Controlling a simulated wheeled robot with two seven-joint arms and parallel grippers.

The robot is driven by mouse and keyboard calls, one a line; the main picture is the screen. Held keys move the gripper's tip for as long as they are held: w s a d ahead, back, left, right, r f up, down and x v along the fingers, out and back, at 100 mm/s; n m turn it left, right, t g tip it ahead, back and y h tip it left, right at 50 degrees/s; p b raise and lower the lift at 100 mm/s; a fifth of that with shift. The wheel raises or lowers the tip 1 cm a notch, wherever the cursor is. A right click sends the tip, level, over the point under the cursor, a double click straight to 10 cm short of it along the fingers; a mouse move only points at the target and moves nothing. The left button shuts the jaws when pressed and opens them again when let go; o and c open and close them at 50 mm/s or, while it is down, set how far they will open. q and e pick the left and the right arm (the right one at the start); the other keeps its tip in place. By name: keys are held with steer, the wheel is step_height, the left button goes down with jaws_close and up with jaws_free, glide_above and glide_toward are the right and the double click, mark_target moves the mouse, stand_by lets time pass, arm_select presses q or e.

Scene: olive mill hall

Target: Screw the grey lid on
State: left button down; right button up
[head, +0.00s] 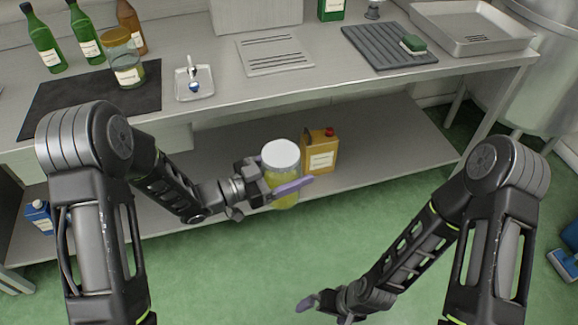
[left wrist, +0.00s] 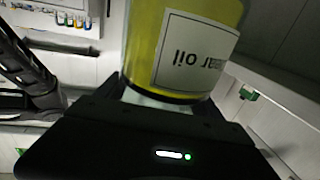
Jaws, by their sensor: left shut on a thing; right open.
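A glass jar of yellow oil (head: 285,200) is upright in my left gripper (head: 278,188), held in the air in front of the bench. A pale grey-white lid (head: 281,154) sits on its top; I cannot tell whether it is screwed tight. The left gripper is shut around the jar's body below the lid, with a purple finger across its front. In the left wrist view the jar (left wrist: 150,50) fills the upper middle, with a label reading "...ear oil" upside down; its lid is out of that view. My right gripper (head: 322,303) is open and empty, low over the floor.
A second jar with an amber lid (head: 122,62) stands on a dark mat (head: 60,100), near green bottles (head: 42,42). A small tray (head: 194,84) and a drying mat (head: 385,47) are on the bench. A yellow-brown can (head: 320,155) stands on the lower shelf behind the held jar.

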arm_select(q)
steer(key=w+a+r+n+t+y, duration=0.1)
steer(key=w+a+n+t+y, duration=0.3)
steer(key=a+n+y, duration=0.2)
steer(key=w+a+r+n+t+y, duration=0.1)
steer(key=w+a+n+t+y, duration=0.2)
steer(key=a+y, duration=0.6)
steer(key=a+n+t, duration=0.2)
steer(key=n, duration=0.1)
steer(key=shift+w+a+r+y, duration=0.3)
steer(key=shift+w+a+y, duration=0.1)
